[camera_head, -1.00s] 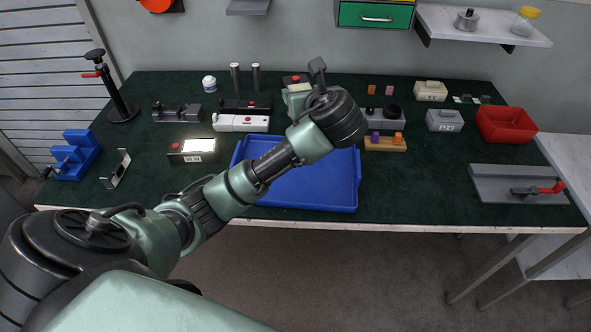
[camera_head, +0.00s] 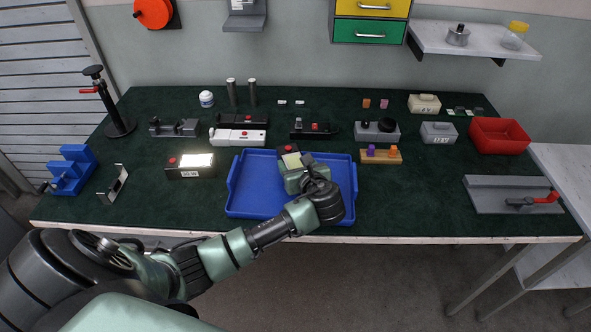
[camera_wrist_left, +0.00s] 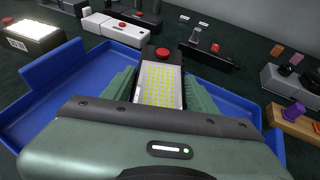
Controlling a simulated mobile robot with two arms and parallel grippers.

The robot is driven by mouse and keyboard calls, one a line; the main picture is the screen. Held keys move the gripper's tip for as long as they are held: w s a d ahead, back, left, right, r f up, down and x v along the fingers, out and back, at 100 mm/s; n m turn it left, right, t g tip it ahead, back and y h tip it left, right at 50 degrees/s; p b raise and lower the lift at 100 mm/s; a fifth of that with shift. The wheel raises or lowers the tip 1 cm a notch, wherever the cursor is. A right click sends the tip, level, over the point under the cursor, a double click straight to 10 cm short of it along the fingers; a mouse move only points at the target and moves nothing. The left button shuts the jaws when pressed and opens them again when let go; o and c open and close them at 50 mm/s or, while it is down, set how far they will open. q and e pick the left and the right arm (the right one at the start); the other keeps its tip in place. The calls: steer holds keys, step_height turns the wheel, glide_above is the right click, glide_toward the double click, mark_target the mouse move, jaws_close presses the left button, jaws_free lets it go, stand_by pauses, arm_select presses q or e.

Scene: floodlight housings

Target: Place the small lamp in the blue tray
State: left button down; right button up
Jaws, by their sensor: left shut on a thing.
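The small lamp (camera_head: 288,150) is a dark housing with a pale yellow LED panel and a red button. It also shows in the left wrist view, between the green fingers, with the panel (camera_wrist_left: 160,84) facing up. My left gripper (camera_head: 293,168) is shut on it, over the right half of the blue tray (camera_head: 246,190). The tray also shows around the gripper in the left wrist view (camera_wrist_left: 45,118). I cannot tell whether the lamp touches the tray floor. The tray's left half is bare. My right gripper is not in view.
A lit lamp (camera_head: 190,166) stands left of the tray, and a white unit (camera_head: 238,137) stands behind it. A dark block with a red button (camera_head: 315,130) is behind the tray's right side. A wooden peg block (camera_head: 381,157) sits close on the right.

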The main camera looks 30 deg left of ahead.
arm_select(q)
step_height(320, 180, down, 2)
steer(key=shift+f, duration=0.1)
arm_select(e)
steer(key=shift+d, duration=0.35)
arm_select(q)
steer(key=shift+c, duration=2.2)
jaws_free()
steer(key=shift+f, duration=0.2)
steer(key=shift+r, duration=0.1)
steer(key=shift+s+d+r, duration=0.1)
steer(key=shift+s+d, duration=0.05)
steer(key=shift+d, duration=0.05)
steer(key=v, duration=1.1)
steer(key=shift+s+d, duration=0.15)
steer(key=shift+s, duration=0.05)
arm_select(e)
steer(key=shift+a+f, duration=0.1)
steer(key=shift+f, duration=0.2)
